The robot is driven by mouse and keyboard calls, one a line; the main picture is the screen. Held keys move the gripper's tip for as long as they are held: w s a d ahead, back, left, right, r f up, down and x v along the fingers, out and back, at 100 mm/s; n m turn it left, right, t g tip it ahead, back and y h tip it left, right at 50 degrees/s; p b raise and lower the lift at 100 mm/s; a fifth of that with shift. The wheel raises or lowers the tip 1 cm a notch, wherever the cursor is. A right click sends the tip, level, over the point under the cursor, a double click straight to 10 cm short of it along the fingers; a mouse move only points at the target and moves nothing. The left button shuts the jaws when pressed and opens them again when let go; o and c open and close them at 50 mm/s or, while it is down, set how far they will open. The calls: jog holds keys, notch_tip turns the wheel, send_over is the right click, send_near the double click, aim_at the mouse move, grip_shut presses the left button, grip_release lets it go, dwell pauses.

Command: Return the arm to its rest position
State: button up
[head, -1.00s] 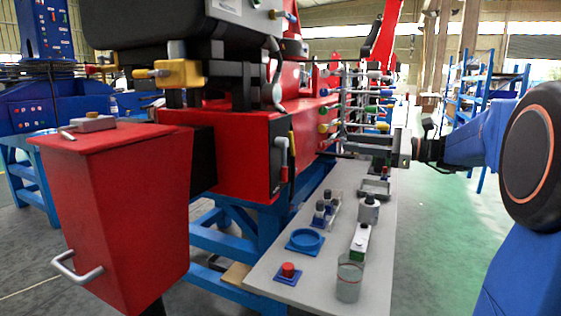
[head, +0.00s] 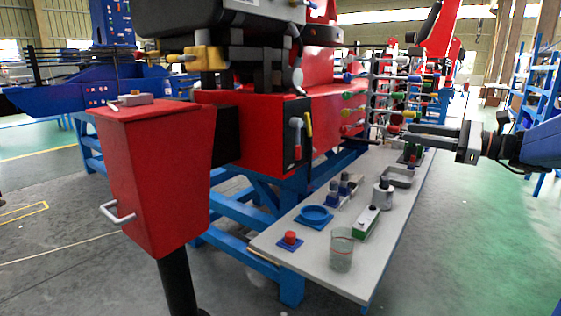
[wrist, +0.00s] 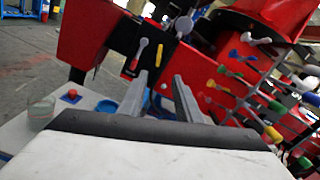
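My arm enters the head view from the right edge. My gripper (head: 402,133) is held out level over the far part of the grey side table (head: 285,243), in front of the red crane stand's rows of coloured levers (head: 385,95). In the wrist view my gripper (wrist: 160,80) shows two dark fingers with a clear gap between them and nothing held. Beyond them are the red stand's dark panel with a grey handle and a yellow handle (wrist: 134,58).
On the table are a red button (head: 290,238), a blue ring dish (head: 314,215), a clear cup (head: 342,250), a white-green box (head: 366,221) and a grey tray (head: 398,177). A red box (head: 155,180) on a post stands front left. Green floor at right is open.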

jog(key=s+a+f+n+g+h, duration=0.6)
jog(key=s+a+f+n, duration=0.3)
jog(key=s+a+f, duration=0.65)
jog(key=s+d+f+n+h, duration=0.4)
jog(key=s+f+n, duration=0.2)
jog(key=s+f, duration=0.1)
jog(key=s+d+f+n+h, duration=0.4)
jog(key=s+f+n, duration=0.2)
jog(key=s, duration=0.4)
jog(key=shift+s+d+f+h, duration=0.15)
jog(key=shift+s+f+h, duration=0.15)
jog(key=shift+f, duration=0.2)
